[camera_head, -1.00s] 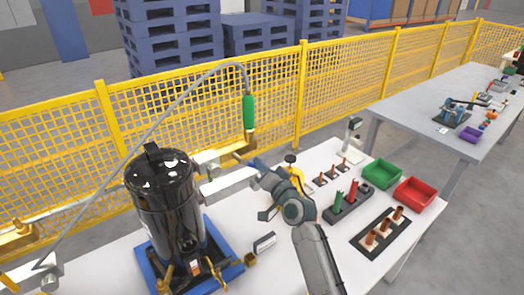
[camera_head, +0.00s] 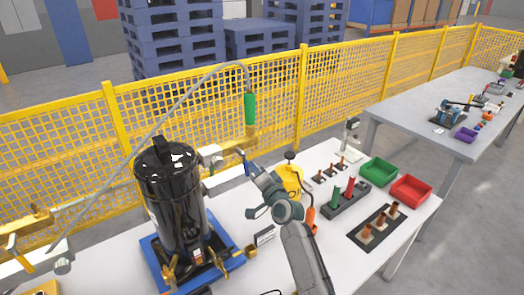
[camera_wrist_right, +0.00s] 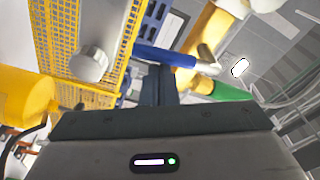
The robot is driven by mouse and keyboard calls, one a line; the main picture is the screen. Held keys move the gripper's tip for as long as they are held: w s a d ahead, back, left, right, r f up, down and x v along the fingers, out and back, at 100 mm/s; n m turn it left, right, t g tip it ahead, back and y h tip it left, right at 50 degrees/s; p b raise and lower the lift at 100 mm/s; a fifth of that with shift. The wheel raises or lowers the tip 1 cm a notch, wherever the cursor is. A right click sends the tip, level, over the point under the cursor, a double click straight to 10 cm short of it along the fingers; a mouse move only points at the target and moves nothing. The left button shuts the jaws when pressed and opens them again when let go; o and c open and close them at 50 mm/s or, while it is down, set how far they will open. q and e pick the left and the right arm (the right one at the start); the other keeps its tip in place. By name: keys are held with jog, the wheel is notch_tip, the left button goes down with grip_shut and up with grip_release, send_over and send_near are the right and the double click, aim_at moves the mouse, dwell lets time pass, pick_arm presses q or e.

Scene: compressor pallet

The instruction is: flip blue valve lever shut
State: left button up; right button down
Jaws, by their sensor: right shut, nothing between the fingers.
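The blue valve lever (camera_wrist_right: 165,57) shows in the right wrist view as a blue bar joined at its right end to a metal stem. That stem sits by a yellow-brass pipe (camera_wrist_right: 213,28). In the head view the lever (camera_head: 244,160) is a small blue bit at the end of my right arm. My right gripper (camera_wrist_right: 157,72) is shut and empty, its dark fingertips close under the lever. I cannot tell whether they touch. In the head view the right gripper (camera_head: 251,172) is partly hidden by its wrist. My left gripper is not in view.
A black tank (camera_head: 172,195) stands on a blue base (camera_head: 153,256) at left. A green-handled hose (camera_head: 250,108) hangs above the pipe. A yellow mesh fence (camera_head: 340,95) runs behind. Green (camera_head: 379,170) and red (camera_head: 411,189) bins stand on the table's right.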

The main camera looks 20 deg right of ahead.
jog(key=shift+a+f, duration=0.25)
jog(key=shift+a, duration=0.1)
dwell(0.5)
